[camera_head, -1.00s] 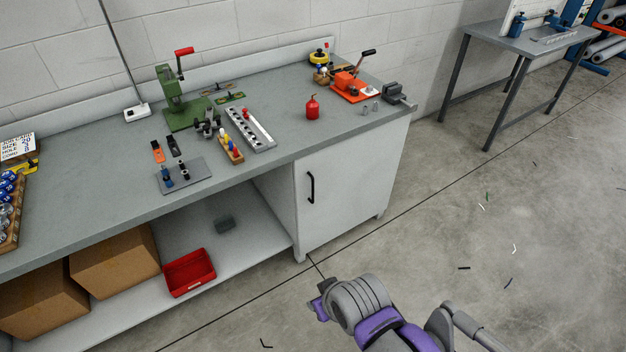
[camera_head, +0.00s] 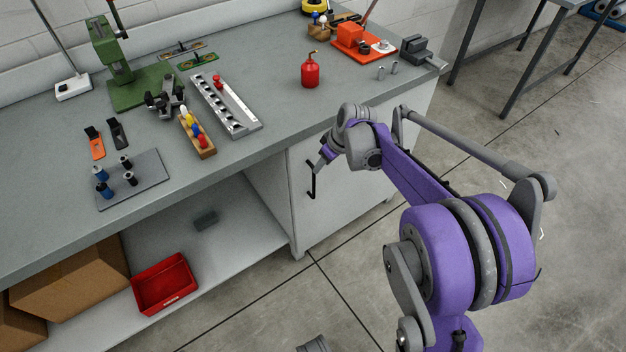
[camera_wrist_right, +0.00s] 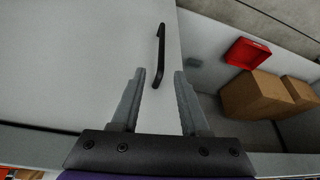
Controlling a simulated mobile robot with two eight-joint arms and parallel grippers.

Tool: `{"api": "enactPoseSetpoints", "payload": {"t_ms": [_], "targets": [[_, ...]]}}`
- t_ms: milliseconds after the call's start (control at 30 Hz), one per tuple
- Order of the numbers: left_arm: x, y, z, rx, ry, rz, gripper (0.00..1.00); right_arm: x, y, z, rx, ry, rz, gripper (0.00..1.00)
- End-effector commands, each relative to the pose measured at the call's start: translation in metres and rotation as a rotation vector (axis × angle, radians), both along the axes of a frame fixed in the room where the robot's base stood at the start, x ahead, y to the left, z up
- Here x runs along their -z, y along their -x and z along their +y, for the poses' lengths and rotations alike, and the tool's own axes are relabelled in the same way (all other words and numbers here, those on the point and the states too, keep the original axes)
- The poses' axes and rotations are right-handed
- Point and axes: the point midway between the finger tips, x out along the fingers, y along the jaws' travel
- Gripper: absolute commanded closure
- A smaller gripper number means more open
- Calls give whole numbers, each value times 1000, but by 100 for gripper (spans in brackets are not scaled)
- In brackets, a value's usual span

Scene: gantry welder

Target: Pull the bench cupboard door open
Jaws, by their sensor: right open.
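The bench cupboard door (camera_head: 330,205) is a pale grey panel at the right end of the bench, and it looks shut. Its black bar handle (camera_head: 312,184) stands upright near the door's left edge. My right gripper (camera_head: 322,166) is at the upper part of the handle in the head view, and my arm hides part of the door. In the right wrist view the two fingers (camera_wrist_right: 155,92) are apart. The handle (camera_wrist_right: 160,55) lies ahead, its near end between the fingertips, and I cannot tell whether they touch.
The grey bench top (camera_head: 255,165) overhangs the door and carries a red can (camera_head: 310,71), a slotted rail (camera_head: 226,105) and other tools. An open shelf left of the cupboard holds a red bin (camera_head: 165,284) and cardboard boxes (camera_head: 75,280). The floor before the door is clear.

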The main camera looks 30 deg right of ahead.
Motion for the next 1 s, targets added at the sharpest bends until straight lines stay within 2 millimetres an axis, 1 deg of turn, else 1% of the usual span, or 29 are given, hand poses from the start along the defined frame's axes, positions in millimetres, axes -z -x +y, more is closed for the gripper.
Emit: {"api": "enactPoseSetpoints", "payload": {"t_ms": [300,400,500,667,933,967,1000], "targets": [[19,-1,0,0,0,7,50,55,-22,7,-1,1,1,55],[24,-2,0,0,0,8,50,71,-27,8,-1,2,1,55],[27,-2,0,0,0,10,50,82,-32,10,0,1,1,55],[30,-2,0,0,0,10,50,90,-36,11,1,1,0,55],[29,-2,0,0,0,10,50,91,-36,11,1,1,0,55],[29,-2,0,0,0,10,50,91,-36,11,1,1,0,57],[29,-2,0,0,0,10,50,91,-36,11,1,1,0,64]]}}
